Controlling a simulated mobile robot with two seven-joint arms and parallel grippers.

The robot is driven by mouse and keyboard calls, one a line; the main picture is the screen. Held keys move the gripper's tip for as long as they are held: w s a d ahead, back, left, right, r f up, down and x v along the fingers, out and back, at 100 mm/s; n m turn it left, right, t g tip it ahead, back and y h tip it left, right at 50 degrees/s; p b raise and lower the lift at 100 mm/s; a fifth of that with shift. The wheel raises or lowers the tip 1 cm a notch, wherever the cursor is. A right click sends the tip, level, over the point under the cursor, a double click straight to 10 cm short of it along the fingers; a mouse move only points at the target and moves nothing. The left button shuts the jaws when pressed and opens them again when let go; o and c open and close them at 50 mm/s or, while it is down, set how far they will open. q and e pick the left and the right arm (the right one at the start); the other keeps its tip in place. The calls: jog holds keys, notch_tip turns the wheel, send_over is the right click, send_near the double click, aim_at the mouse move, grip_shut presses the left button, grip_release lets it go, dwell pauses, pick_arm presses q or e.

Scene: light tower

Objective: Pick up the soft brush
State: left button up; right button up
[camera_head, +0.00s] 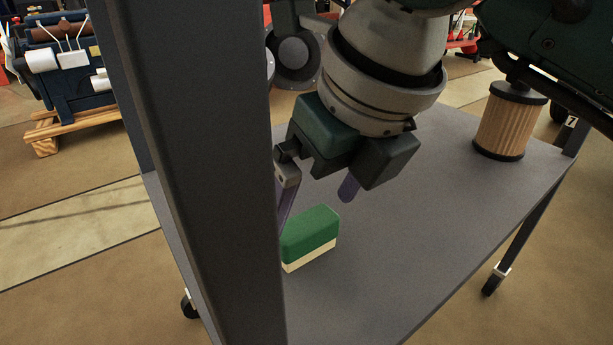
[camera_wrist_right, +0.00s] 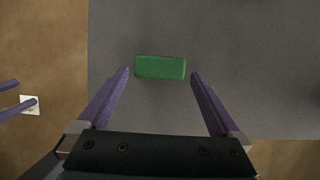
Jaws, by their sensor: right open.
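The soft brush (camera_head: 311,236) is a block with a green top and a cream lower part, lying on the grey table top. In the right wrist view the brush (camera_wrist_right: 160,67) shows as a green rectangle just beyond and between the fingertips. My right gripper (camera_head: 316,198) is open and empty above the brush, with its purple fingers pointing down. One finger is partly hidden by a dark post in the head view. At the left edge of the wrist view, two purple fingers, apart, appear to be my left gripper (camera_wrist_right: 24,93). It does not show in the head view.
A ribbed tan cylinder (camera_head: 509,121) with black ends stands at the table's far right. The grey table (camera_head: 400,250) is otherwise clear around the brush. A thick dark post (camera_head: 205,170) blocks the view at left. A blue machine (camera_head: 70,85) stands on a wooden pallet behind.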

aim_at(306, 221)
jog(key=b+x, duration=0.2)
jog(key=x, duration=0.2)
jog(key=shift+f+b, duration=0.25)
jog(key=shift+b, duration=0.1)
jog(key=shift+w+a+f, duration=0.1)
jog(key=shift+a+f, duration=0.05)
jog(key=shift+f, duration=0.05)
jog(key=c, duration=1)
